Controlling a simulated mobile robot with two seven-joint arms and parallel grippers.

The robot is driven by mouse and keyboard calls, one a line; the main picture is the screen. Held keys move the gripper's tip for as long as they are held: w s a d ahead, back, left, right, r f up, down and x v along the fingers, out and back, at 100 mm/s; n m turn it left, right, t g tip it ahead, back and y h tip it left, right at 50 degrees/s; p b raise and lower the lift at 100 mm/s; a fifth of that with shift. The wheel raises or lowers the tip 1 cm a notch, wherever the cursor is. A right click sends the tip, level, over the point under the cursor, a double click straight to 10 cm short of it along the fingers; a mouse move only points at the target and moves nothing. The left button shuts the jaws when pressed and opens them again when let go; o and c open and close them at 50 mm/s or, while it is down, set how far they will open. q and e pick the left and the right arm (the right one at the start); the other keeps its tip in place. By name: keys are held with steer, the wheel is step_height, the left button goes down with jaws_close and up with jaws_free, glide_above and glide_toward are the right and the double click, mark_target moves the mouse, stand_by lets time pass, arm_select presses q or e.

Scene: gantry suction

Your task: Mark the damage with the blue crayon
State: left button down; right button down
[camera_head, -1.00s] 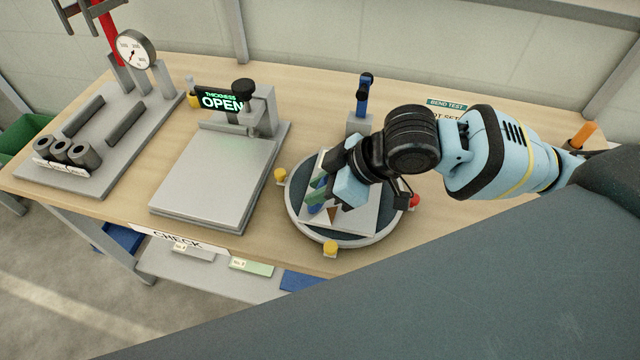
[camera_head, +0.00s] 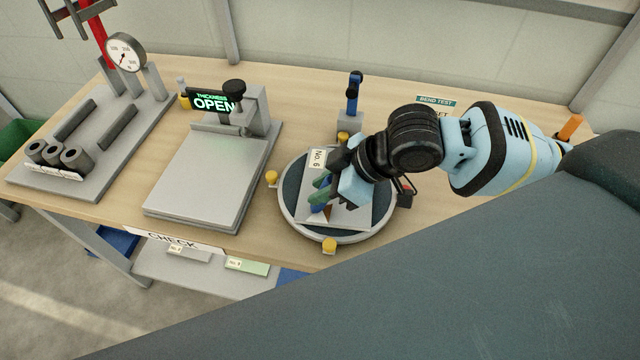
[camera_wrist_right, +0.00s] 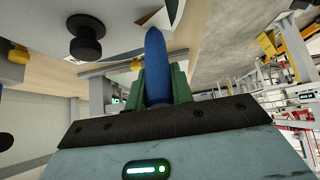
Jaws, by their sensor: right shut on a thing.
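My right gripper (camera_head: 320,190) is over the round turntable (camera_head: 291,222), with its green fingers shut on the blue crayon (camera_wrist_right: 156,65). In the right wrist view the crayon stands out between the fingers with its tapered end forward. A pale plate labelled No. 6 (camera_head: 316,159) lies on the turntable, under the gripper. The gripper and wrist cover much of the plate, so I cannot make out the damage clearly, nor whether the crayon touches the plate. My left gripper is not in view.
Yellow knobs (camera_head: 329,245) stand around the turntable's rim. A blue upright tool on a grey block (camera_head: 351,121) is behind it. The thickness gauge (camera_head: 207,180), reading OPEN, is to the left. Farther left is a grey base with rollers (camera_head: 75,158) and a dial.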

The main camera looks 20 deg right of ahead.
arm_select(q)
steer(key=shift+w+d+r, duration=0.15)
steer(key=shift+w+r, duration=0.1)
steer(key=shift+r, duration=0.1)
arm_select(e)
steer(key=shift+s+d+f, duration=0.15)
steer(key=shift+s+d, duration=0.3)
steer(key=shift+d, duration=0.2)
arm_select(q)
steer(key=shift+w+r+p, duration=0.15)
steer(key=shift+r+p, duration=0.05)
steer(key=shift+p, duration=0.1)
arm_select(e)
steer(key=shift+s+d, duration=0.4)
steer(key=shift+d, duration=0.15)
